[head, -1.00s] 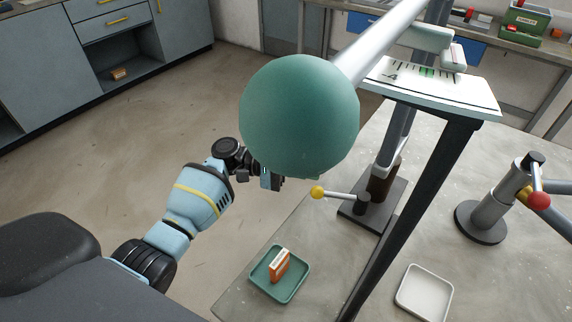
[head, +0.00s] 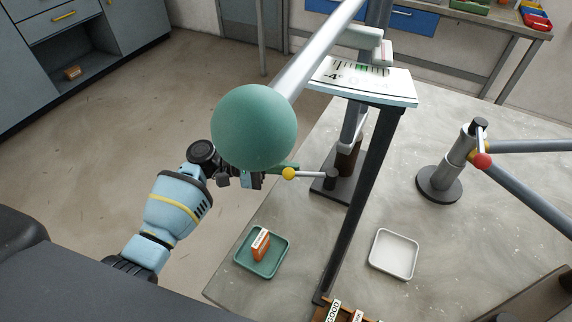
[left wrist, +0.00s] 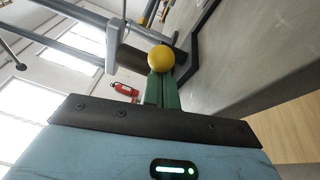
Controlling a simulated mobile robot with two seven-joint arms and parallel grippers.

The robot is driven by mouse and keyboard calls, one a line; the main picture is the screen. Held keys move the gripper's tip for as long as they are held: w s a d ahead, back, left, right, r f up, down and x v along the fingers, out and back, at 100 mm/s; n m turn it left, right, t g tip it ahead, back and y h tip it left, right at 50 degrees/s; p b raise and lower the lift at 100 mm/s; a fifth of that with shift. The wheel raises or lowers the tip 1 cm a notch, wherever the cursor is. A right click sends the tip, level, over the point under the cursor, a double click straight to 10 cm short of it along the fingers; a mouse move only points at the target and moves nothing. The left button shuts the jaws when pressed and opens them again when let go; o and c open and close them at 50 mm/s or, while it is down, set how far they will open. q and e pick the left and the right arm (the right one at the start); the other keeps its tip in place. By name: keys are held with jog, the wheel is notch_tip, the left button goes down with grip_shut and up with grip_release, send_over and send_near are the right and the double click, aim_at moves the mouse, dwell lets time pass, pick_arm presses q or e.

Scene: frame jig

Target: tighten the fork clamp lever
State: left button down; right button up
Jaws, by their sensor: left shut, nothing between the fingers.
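The clamp lever (head: 310,175) is a grey rod with a yellow ball knob (head: 289,174) at its left end and a dark pivot on a dark base plate at its right end. My left gripper (head: 284,167) is shut and empty, with its green fingertips right by the knob. In the left wrist view, the yellow knob (left wrist: 161,58) shows just beyond the tips of the shut green fingers (left wrist: 162,90); I cannot tell whether they touch. A large green ball (head: 254,127) on a silver tube hides part of the gripper's surroundings. My right gripper is not in view.
A green tray (head: 283,262) with an orange box (head: 260,244) and an empty white tray (head: 394,254) sit on the table. A dark post (head: 369,190) holds up a scale plate (head: 370,82). A stand with a red-knobbed lever (head: 482,160) is at the right.

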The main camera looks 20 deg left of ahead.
pick_arm(q)
jog(key=shift+s+d+p, duration=0.15)
jog(key=shift+s, duration=0.5)
jog(key=shift+s+d+p, duration=0.15)
jog(key=shift+s, duration=0.45)
jog(key=shift+a, duration=0.1)
